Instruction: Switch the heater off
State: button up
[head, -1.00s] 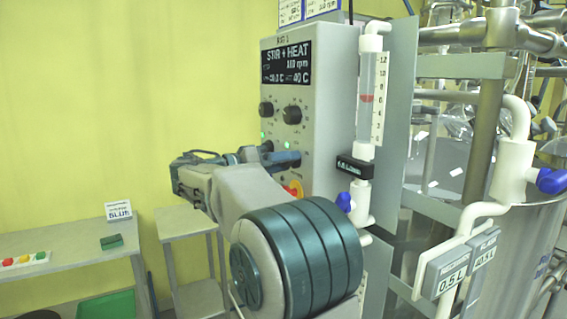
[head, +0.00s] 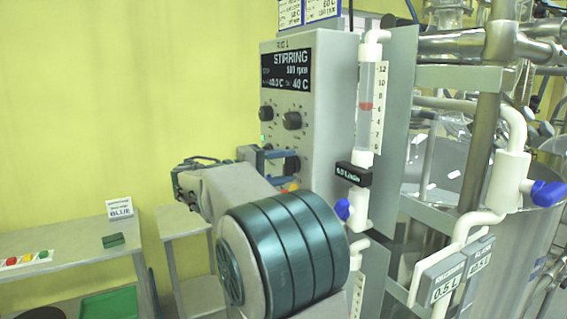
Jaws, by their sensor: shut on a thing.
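The control box (head: 322,125) stands at the centre in the head view. Its display (head: 287,69) reads STIRRING, with small figures below that include 40 C. Two black knobs sit below the display: the left knob (head: 267,113) and the right knob (head: 291,121). A green light (head: 264,141) glows at the left of the panel. My gripper (head: 280,162) is at the lower panel, shut on a control that its fingers mostly hide; by its place it seems to be the heater switch. A red and yellow button (head: 290,186) is partly hidden just below my gripper.
A white-capped flow tube (head: 368,105) with a blue valve knob (head: 342,209) stands right of the panel. White pipes and a steel vessel (head: 525,230) fill the right. A grey table (head: 75,254) stands at left, with a small green block (head: 113,240) on it.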

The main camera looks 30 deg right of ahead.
jog(key=shift+n, duration=0.6)
jog(key=o, duration=1)
jog(key=shift+c, duration=0.2)
jog(key=shift+a, duration=0.1)
jog(key=a+b, duration=0.2)
jog(key=a, duration=1.1)
jog(key=shift+s+a, duration=0.2)
jog(key=shift+a, duration=0.15)
